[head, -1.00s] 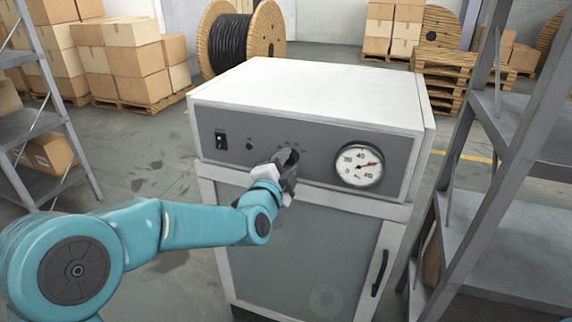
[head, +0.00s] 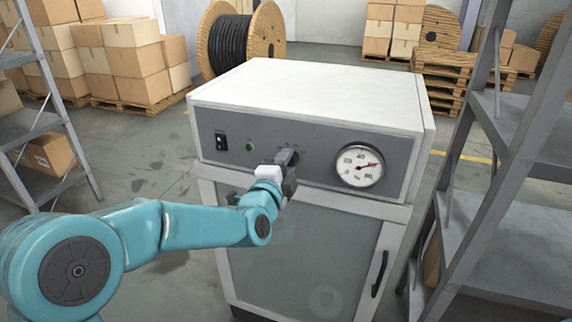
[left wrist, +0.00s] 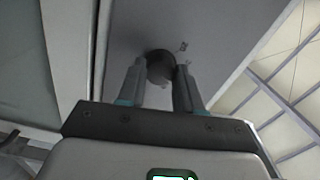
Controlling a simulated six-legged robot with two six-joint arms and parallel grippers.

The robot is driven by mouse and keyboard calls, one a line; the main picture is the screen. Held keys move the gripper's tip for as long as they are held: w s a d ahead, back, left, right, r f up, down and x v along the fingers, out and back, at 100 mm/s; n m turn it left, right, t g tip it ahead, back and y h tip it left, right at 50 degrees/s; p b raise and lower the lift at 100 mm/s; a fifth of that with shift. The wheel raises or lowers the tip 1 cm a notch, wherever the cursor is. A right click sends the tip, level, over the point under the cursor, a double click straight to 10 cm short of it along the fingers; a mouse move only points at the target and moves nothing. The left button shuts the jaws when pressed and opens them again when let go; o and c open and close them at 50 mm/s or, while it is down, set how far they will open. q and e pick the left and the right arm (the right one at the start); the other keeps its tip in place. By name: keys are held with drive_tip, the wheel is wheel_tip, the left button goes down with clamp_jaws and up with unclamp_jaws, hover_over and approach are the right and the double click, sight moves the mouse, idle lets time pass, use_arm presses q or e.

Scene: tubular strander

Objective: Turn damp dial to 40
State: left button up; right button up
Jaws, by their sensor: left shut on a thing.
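The damp dial is a dark round knob (left wrist: 160,66) on the grey front panel (head: 320,150) of a white cabinet. In the left wrist view my left gripper (left wrist: 161,72) is shut on the knob, one finger on each side. In the head view my left gripper (head: 287,160) reaches the panel and covers most of the knob and its scale marks. My right gripper is not in view.
A black switch (head: 221,141) and a green lamp (head: 249,145) are on the panel left of the knob. The cabinet door (head: 300,240) has a dark handle (head: 380,273). Metal shelving stands close on the left (head: 45,125) and right (head: 500,195).

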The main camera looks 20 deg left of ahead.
use_arm(q)
drive_tip(key=o, duration=1)
drive_tip(key=shift+o, duration=0.2)
drive_tip(key=s+b, duration=0.1)
drive_tip(key=s, duration=1.5)
drive_tip(key=shift+s+a, duration=0.15)
drive_tip(key=shift+a, duration=0.15)
